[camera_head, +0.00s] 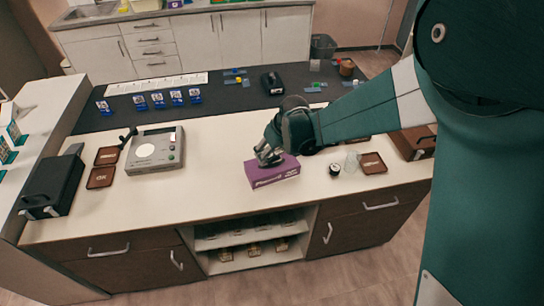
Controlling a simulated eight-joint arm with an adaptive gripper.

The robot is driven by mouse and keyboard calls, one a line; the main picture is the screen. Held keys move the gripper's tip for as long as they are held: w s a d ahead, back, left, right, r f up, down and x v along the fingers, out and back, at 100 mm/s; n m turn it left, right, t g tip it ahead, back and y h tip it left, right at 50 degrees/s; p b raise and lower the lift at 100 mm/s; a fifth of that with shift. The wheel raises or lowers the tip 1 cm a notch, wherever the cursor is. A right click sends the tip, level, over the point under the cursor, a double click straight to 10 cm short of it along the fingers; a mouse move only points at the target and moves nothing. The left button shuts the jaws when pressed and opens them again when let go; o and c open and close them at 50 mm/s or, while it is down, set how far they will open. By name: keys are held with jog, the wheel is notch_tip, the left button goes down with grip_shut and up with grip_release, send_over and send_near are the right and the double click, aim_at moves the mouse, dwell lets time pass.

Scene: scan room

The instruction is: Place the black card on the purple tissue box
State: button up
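The purple tissue box (264,178) lies on the white counter, right of the middle, with light lettering on its front. My gripper (266,161) is right over its top, with the fingers pointing down and left. The fingertips look very close to the box's top; I cannot tell whether they touch it. I cannot make out the black card; the gripper may hide it. Whether the fingers are open or hold something is too small to tell.
A grey device (155,150) and brown square trays (101,178) stand to the left, with a black box (52,186) at the far left. A small round jar (335,169), a clear cup (352,161) and a brown tray (373,163) are to the right.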

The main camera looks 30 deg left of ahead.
jog(key=shift+f, duration=1.3)
jog(key=shift+f, duration=0.2)
jog(key=o, duration=1)
jog(key=shift+c, duration=0.2)
jog(key=shift+r, duration=0.25)
jog(key=v, duration=1.2)
jog(key=shift+p, duration=0.35)
jog(key=shift+f, duration=0.1)
